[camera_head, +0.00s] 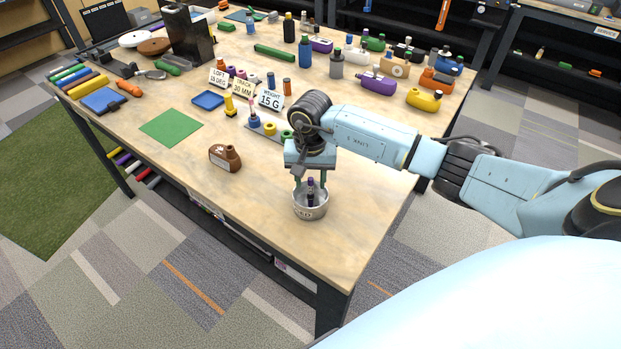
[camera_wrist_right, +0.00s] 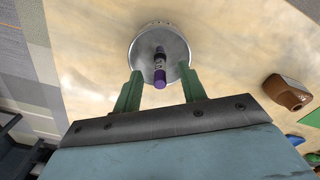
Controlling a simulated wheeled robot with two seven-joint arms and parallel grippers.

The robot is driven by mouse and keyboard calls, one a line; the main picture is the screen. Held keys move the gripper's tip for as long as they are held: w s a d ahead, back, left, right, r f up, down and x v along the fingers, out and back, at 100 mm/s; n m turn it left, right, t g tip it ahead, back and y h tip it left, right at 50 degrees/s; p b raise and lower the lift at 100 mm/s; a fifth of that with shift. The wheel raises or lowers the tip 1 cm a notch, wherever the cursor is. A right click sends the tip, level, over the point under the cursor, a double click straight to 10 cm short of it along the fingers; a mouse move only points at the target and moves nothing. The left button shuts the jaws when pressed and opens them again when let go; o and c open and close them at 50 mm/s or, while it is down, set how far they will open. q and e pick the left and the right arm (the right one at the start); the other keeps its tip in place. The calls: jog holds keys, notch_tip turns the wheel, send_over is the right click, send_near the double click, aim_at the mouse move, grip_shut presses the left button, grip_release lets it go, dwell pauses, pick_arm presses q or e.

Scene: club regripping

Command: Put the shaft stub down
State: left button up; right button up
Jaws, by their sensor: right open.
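The shaft stub (camera_head: 310,192) is a short dark rod with a purple top. It stands inside a round silver metal cup (camera_head: 310,211) near the table's front edge. My right gripper (camera_head: 310,182) is above the cup, pointing down, with its green fingers apart on either side of the stub. In the right wrist view the stub (camera_wrist_right: 159,68) lies between and beyond the open fingers (camera_wrist_right: 162,88), with clear gaps to both, inside the cup (camera_wrist_right: 137,52). My left gripper is not in view.
A brown club head (camera_head: 224,158) sits left of the cup. A green mat (camera_head: 171,127) lies farther left. White label cards (camera_head: 270,98) and several small coloured parts stand behind my gripper. The wooden tabletop (camera_head: 265,210) between club head and cup is clear.

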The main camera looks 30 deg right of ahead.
notch_tip(320, 180, up, 7)
jog(key=p, duration=0.3)
jog(key=shift+f, duration=0.2)
jog(key=shift+f, duration=0.1)
jog(key=shift+s, duration=0.1)
